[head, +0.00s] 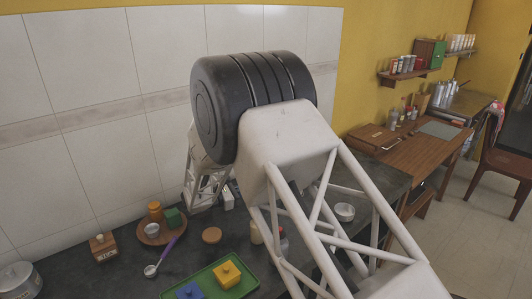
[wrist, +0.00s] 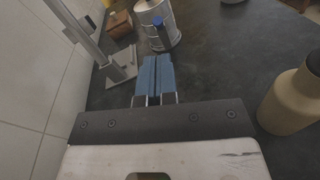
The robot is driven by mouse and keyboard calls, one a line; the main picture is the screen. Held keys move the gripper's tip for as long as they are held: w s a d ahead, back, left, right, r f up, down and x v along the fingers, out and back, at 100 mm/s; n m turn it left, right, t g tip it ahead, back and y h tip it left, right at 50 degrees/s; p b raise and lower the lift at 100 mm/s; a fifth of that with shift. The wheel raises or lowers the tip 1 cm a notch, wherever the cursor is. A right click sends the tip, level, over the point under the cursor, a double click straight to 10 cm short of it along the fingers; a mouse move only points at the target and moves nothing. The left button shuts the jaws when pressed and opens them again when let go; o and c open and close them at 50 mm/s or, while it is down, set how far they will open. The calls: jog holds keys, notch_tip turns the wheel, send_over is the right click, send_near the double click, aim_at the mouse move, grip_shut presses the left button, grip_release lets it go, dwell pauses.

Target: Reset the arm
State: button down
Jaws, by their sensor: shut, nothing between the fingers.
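My gripper (wrist: 156,60) shows in the wrist view with its two blue fingers shut together and nothing between them. It is above the dark worktop (wrist: 225,60). A steel canister (wrist: 154,14) with a blue part on its side stands beyond the fingertips, seemingly apart from them. In the head view, my arm's black joint and white lattice links cover the middle, and I cannot make out the gripper's fingers there.
In the wrist view, a beige bottle (wrist: 290,100) stands right and a metal stand (wrist: 121,65) left, near the tiled wall. In the head view, a green tray (head: 240,289) with blocks, a purple-handled ladle (head: 167,250) and a steel pot (head: 18,280) occupy the worktop.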

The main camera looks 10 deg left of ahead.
jog(key=s+d+r+m+g+y, duration=0.2)
jog(key=s+d+r+m+g, duration=0.15)
jog(key=s+d+r, duration=0.4)
jog(key=s+d+r+m+g+y, duration=0.15)
jog(key=s+d+r+m, duration=0.25)
jog(key=d, duration=0.6)
jog(key=s+d+r+m+g+y, duration=0.1)
jog(key=s+d+r+m+g, duration=0.3)
jog(key=d, duration=0.5)
jog(key=s+d+r+m+y, duration=0.1)
jog(key=s+d+m+y, duration=0.2)
jog(key=s, duration=0.7)
jog(key=s+d+r+m+t+y, duration=0.1)
jog(key=s+d+r+m+y, duration=0.1)
jog(key=s, duration=0.9)
jog(key=s+d+r+m+y, duration=0.2)
jog(key=s+d+m+y, duration=0.2)
jog(key=s, duration=0.6)
jog(key=shift+s+r+m+t+y, duration=0.15)
jog(key=shift+r+m+t+y, duration=0.15)
jog(key=shift+m, duration=0.95)
